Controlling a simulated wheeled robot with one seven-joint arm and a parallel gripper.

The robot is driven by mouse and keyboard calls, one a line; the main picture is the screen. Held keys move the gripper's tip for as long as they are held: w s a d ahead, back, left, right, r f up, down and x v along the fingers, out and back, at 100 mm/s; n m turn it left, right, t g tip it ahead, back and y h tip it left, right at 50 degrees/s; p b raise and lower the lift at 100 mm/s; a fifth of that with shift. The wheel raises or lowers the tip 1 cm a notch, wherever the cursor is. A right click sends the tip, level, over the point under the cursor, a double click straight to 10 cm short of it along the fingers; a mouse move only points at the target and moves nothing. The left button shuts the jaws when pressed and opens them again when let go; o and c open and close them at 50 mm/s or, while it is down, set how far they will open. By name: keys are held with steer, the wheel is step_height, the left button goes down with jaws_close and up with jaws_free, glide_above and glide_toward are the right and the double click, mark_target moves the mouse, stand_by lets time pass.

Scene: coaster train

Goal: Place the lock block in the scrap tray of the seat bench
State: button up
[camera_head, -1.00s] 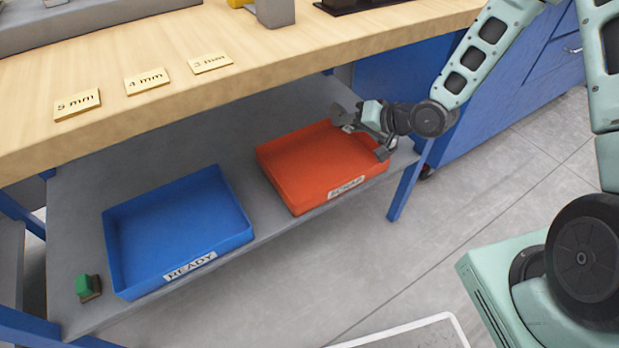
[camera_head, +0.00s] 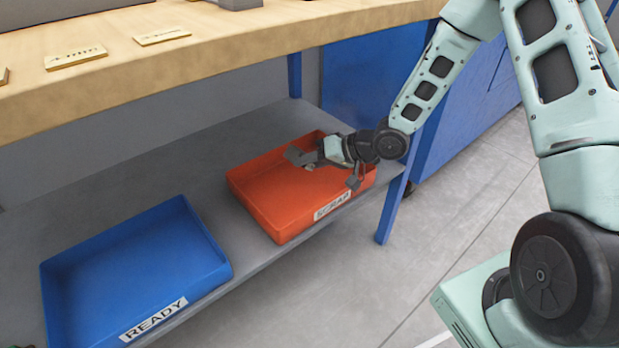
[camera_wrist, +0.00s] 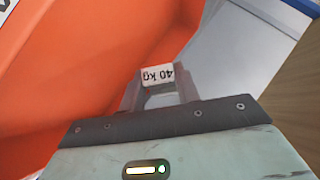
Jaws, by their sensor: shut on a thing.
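The orange scrap tray (camera_head: 262,212), labelled SCRAP, stands on the grey lower shelf of the bench. My gripper (camera_head: 303,158) is over the tray's inside, toward its right half. Only the labelled end of the block shows between the fingers. The orange tray surface fills the left of the wrist view. I cannot tell how high the block is above the tray floor.
A blue tray (camera_head: 150,325) labelled READY stands left of the scrap tray, with bare shelf (camera_head: 218,222) between them. The wooden bench top (camera_head: 200,62) overhangs the shelf. A blue leg (camera_head: 392,208) stands right of the scrap tray.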

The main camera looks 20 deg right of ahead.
step_height(320, 180, down, 3)
steer(key=shift+f+b, duration=0.2)
steer(key=shift+b, duration=0.35)
steer(key=shift+f, duration=0.4)
steer(key=shift+f, duration=0.2)
steer(key=o, duration=1.1)
steer(key=shift+c, duration=0.2)
